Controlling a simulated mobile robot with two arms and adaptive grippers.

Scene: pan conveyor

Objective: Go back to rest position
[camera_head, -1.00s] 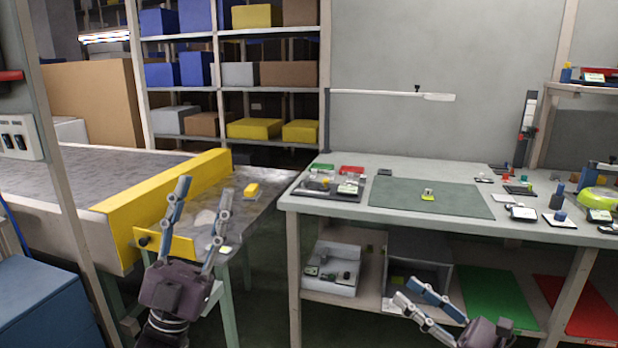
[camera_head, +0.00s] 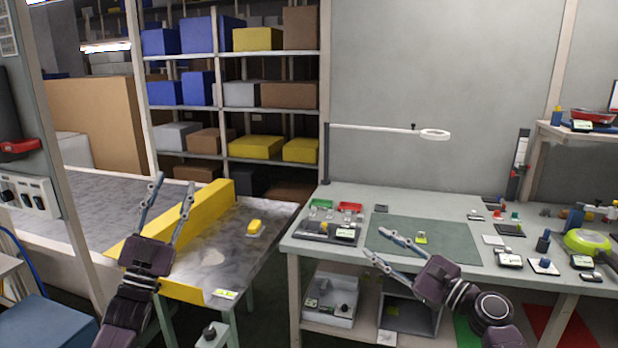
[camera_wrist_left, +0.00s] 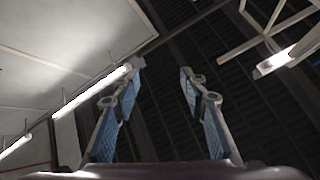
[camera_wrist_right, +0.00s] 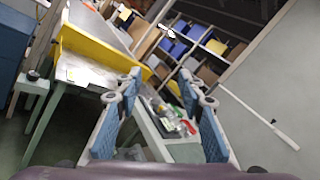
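My left gripper (camera_head: 172,208) is raised in front of the conveyor on the left of the head view, fingers pointing up. Its fingers are spread and nothing is between them. In the left wrist view the open fingers (camera_wrist_left: 160,82) face the ceiling and its lamps. My right gripper (camera_head: 374,243) is in front of the workbench (camera_head: 375,192), fingers pointing to the upper left. Its fingers are apart and empty. In the right wrist view the open fingers (camera_wrist_right: 163,85) point across the bench toward the shelves.
The conveyor (camera_head: 75,195) with its yellow guard (camera_head: 195,212) is at the left, and a yellow item (camera_head: 255,227) lies on its end table. The bench holds a green mat (camera_head: 455,243), small trays and several parts. Shelves (camera_head: 235,105) with boxes stand behind. A post stands at the left.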

